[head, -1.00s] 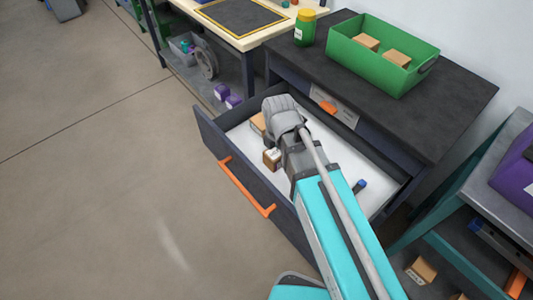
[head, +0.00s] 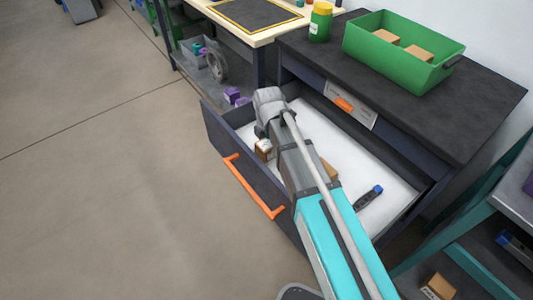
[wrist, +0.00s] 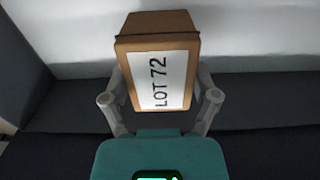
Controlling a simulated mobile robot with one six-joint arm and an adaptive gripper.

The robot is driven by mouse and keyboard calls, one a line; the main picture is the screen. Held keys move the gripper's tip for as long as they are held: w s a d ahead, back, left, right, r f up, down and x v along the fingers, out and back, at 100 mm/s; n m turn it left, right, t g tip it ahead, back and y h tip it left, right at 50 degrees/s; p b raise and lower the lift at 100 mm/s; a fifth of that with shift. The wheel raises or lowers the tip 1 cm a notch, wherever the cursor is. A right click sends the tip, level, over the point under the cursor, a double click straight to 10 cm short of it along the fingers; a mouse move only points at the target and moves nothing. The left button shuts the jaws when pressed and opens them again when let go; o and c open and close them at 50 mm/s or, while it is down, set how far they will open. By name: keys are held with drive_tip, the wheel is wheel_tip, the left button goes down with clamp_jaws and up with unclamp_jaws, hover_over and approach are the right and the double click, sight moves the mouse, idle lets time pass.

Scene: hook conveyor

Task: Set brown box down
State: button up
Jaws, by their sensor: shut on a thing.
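The brown box (wrist: 155,22), with a white label reading "LOT 72", is between the two fingers of my gripper (wrist: 160,78) in the wrist view. My gripper is shut on it, one finger on each side. In the head view a labelled brown box (head: 264,150), which looks like this one, shows below my wrist, inside the open drawer (head: 236,158) near its front left. My gripper's fingers are hidden there. I cannot tell whether the box touches the white drawer floor (head: 395,198).
Another brown box (head: 329,170) shows partly behind my arm in the drawer. A dark blue-ended tool (head: 368,197) lies at the drawer's right. A green bin (head: 398,66) with two boxes and a green jar (head: 320,22) stand on the black top. The drawer's walls surround my gripper.

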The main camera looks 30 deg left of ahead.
sight(266, 141)
drive_tip(key=shift+f, duration=0.1)
idle(0.3)
drive_tip(key=shift+w+a+f+b, duration=0.2)
drive_tip(key=shift+a+f+b, duration=0.15)
drive_tip(key=shift+f+b, duration=1.6)
drive_tip(key=shift+f, duration=0.1)
drive_tip(key=o, duration=1.1)
wheel_tip(266, 141, up, 12)
drive_tip(key=p, duration=1.2)
